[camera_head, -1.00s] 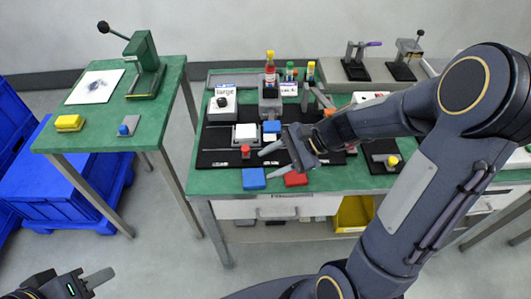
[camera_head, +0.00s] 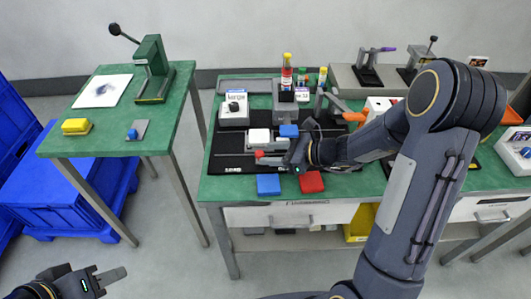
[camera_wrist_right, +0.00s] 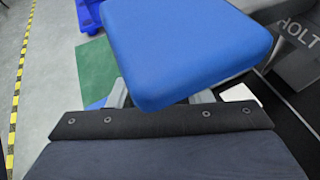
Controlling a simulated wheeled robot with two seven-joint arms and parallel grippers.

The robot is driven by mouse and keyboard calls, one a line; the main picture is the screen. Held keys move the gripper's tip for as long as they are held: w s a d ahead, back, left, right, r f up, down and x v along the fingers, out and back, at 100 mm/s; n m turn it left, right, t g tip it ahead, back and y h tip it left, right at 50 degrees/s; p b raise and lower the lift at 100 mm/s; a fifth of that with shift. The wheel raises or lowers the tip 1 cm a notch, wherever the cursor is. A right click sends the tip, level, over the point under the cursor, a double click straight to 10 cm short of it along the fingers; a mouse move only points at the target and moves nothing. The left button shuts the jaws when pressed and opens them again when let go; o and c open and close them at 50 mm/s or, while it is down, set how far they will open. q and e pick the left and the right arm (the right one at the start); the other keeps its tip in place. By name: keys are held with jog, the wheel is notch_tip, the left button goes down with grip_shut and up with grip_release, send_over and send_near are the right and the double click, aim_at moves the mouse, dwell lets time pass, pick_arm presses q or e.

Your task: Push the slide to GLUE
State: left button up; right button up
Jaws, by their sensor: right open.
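The slide fixture on the bench has a red knob (camera_head: 259,154) at its front left, a white block (camera_head: 259,136) and a blue block (camera_head: 289,130). I cannot read a GLUE mark. My right gripper (camera_head: 272,160) is open, low beside the red knob; whether it touches the knob I cannot tell. In the right wrist view a large blue block (camera_wrist_right: 185,45) hides most of the space between the fingers, and the knob is not visible there. My left gripper (camera_head: 104,281) is at the bottom left, away from the bench; its opening is unclear.
A blue piece (camera_head: 268,184) and a red piece (camera_head: 311,182) lie at the bench's front edge. A side table (camera_head: 112,142) holds a green press (camera_head: 153,68).

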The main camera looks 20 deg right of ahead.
jog(key=shift+x, duration=1.25)
jog(key=shift+s, duration=0.1)
grip_shut()
